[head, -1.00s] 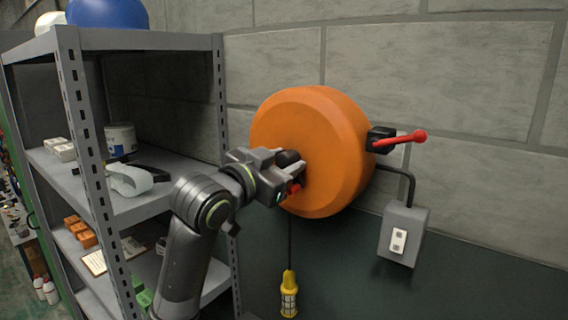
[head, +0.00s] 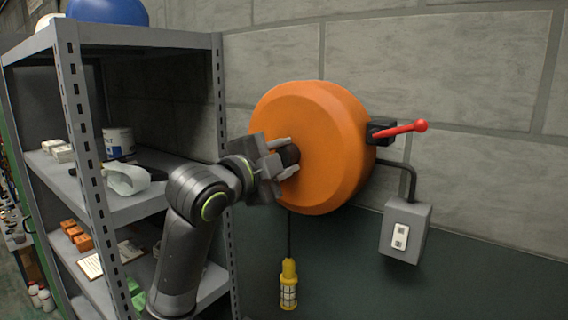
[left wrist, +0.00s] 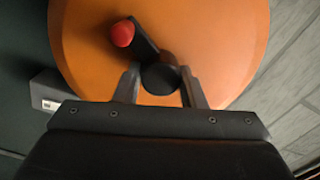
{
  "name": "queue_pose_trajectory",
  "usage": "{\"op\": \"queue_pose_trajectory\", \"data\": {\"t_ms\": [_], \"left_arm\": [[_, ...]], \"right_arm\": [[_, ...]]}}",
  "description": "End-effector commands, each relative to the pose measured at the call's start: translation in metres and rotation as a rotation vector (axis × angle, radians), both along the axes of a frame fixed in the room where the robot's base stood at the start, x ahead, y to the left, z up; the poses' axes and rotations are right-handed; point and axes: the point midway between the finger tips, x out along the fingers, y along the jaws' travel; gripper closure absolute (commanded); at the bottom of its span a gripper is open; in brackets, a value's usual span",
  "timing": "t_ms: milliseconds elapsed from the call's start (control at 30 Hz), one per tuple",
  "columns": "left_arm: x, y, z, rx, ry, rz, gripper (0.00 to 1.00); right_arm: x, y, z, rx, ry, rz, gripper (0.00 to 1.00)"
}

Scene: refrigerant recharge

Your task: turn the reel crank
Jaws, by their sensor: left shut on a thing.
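The orange reel (head: 325,125) is mounted on the block wall. In the left wrist view its face (left wrist: 220,45) fills the upper middle. The reel crank has a black hub (left wrist: 160,78), a short black arm and a red knob (left wrist: 122,33) up and left of the hub. My left gripper (head: 291,156) is at the reel's face, its two fingers shut on either side of the crank's hub. The knob is hidden in the head view. My right gripper is not in view.
A grey shelf rack (head: 217,100) stands left, close to my left arm. A red-handled lever (head: 402,128) sticks out right of the reel, above a grey switch box (head: 405,232). A yellow caged lamp (head: 289,285) hangs below the reel on a cord.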

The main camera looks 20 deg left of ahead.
Motion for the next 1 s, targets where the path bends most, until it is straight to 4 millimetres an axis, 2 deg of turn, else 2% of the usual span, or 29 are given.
{"op": "queue_pose_trajectory", "data": {"t_ms": [33,1000], "left_arm": [[0.001,0.002,-0.007,0.043,-0.003,0.004,0.86],[0.001,0.002,-0.003,0.875,-0.311,0.003,0.87]], "right_arm": [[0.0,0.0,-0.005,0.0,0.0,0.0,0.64],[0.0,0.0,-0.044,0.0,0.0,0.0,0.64]]}}
